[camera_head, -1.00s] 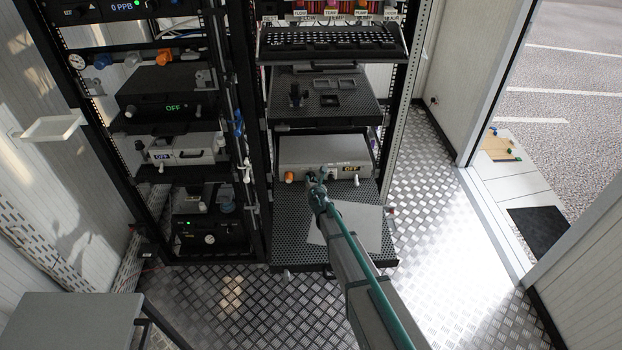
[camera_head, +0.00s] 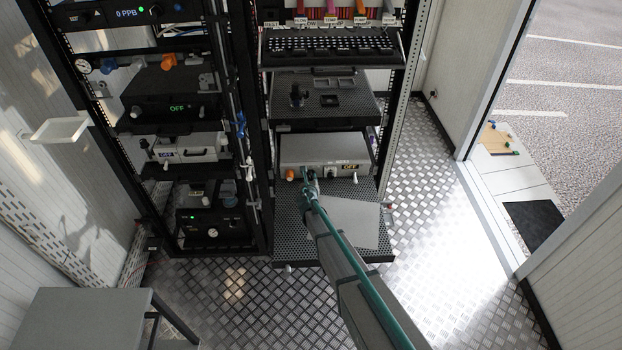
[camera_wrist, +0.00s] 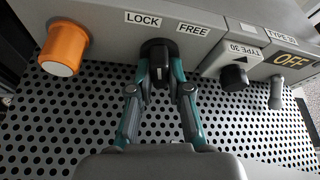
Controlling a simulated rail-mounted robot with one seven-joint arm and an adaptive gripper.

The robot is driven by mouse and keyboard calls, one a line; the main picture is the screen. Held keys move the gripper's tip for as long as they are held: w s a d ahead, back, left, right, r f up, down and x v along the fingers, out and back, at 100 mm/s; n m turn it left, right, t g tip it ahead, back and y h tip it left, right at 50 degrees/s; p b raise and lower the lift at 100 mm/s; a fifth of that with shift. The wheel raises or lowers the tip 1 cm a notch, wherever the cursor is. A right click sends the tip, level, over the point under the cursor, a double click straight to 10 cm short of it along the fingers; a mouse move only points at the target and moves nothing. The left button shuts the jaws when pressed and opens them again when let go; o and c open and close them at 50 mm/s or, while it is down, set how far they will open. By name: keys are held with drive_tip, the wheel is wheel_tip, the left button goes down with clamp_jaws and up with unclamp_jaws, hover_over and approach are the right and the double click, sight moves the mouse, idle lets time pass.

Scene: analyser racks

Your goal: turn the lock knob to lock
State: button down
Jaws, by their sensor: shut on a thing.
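The lock knob (camera_wrist: 159,66) is black, on the front of a grey analyser box (camera_head: 323,151), below the LOCK (camera_wrist: 143,19) and FREE (camera_wrist: 192,30) labels. In the wrist view my gripper (camera_wrist: 161,80) has its two teal fingers on either side of the knob and is shut on it. The knob's grip stands roughly upright in that view, between the two labels. In the head view my gripper (camera_head: 309,181) reaches the box's front left part and hides the knob.
Left of the knob is an orange knob (camera_wrist: 64,48). To the right are a black TYPE 30 knob (camera_wrist: 235,76), a grey toggle (camera_wrist: 276,93) and an OFF display (camera_wrist: 292,61). A perforated shelf (camera_wrist: 60,120) extends below the box. A keyboard (camera_head: 332,43) sits higher in the rack.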

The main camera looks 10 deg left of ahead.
drive_tip(key=n+t+h+b, duration=0.1)
drive_tip(key=n+h, duration=0.1)
drive_tip(key=n, duration=0.2)
idle(0.3)
idle(0.4)
drive_tip(key=c, duration=1.1)
unclamp_jaws()
drive_tip(key=shift+s, duration=0.1)
drive_tip(key=v, duration=1.1)
drive_tip(key=shift+s+a, duration=0.25)
drive_tip(key=shift+s, duration=0.15)
